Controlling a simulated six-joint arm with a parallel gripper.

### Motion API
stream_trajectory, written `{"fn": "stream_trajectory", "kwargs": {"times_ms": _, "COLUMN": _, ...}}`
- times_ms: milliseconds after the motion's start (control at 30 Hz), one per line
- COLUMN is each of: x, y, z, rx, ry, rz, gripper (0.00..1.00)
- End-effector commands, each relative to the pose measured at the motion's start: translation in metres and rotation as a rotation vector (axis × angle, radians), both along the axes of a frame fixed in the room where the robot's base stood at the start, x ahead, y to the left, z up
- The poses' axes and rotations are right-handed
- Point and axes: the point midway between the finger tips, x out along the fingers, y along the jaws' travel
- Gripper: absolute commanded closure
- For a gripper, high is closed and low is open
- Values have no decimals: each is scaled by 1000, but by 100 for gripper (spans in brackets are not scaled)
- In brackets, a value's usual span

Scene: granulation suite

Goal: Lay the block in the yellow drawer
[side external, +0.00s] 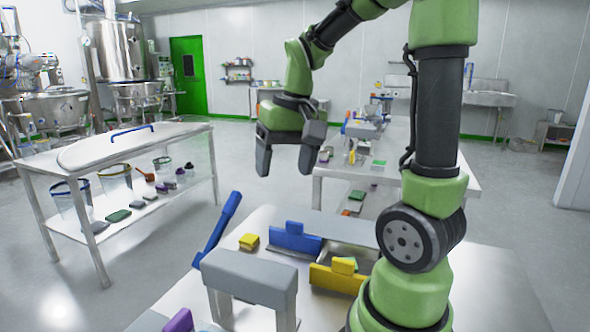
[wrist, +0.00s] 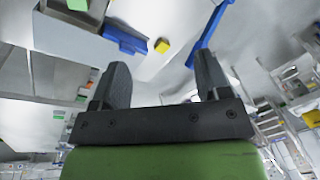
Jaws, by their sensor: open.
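A small yellow block (side external: 249,242) lies on the light table, left of the blue drawer front. It also shows in the wrist view (wrist: 161,47), beyond my fingertips. The yellow drawer (side external: 335,279) stands at the right, with a raised yellow tab on its front. My gripper (side external: 285,172) is open and empty, pointing down, high above the table and apart from the block. Both fingers show in the wrist view (wrist: 162,82).
A blue drawer (side external: 295,242) stands behind the yellow one. A grey bridge-shaped block (side external: 250,278) stands in front. A blue bar (side external: 220,228) slants at the table's left edge. A purple piece (side external: 179,321) is at the near edge.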

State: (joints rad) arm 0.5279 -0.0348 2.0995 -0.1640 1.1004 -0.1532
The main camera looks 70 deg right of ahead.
Motion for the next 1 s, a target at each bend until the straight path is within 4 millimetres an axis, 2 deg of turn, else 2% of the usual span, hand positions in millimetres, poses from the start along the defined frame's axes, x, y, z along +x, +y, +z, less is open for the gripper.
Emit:
{"fn": "stream_trajectory", "kwargs": {"times_ms": 33, "x": -4, "y": 25, "z": 13, "rx": -24, "ry": -71, "rz": 64, "gripper": 31}}
{"fn": "stream_trajectory", "kwargs": {"times_ms": 100, "x": -12, "y": 53, "z": 24, "rx": -39, "ry": -161, "rz": 134, "gripper": 31}}
{"fn": "stream_trajectory", "kwargs": {"times_ms": 200, "x": -28, "y": 85, "z": 34, "rx": -41, "ry": -281, "rz": 225, "gripper": 31}}
{"fn": "stream_trajectory", "kwargs": {"times_ms": 333, "x": -48, "y": 112, "z": 40, "rx": -26, "ry": -400, "rz": 312, "gripper": 31}}
{"fn": "stream_trajectory", "kwargs": {"times_ms": 500, "x": -62, "y": 126, "z": 41, "rx": -5, "ry": -476, "rz": 364, "gripper": 31}}
{"fn": "stream_trajectory", "kwargs": {"times_ms": 1000, "x": -63, "y": 127, "z": 41, "rx": -3, "ry": -483, "rz": 369, "gripper": 31}}
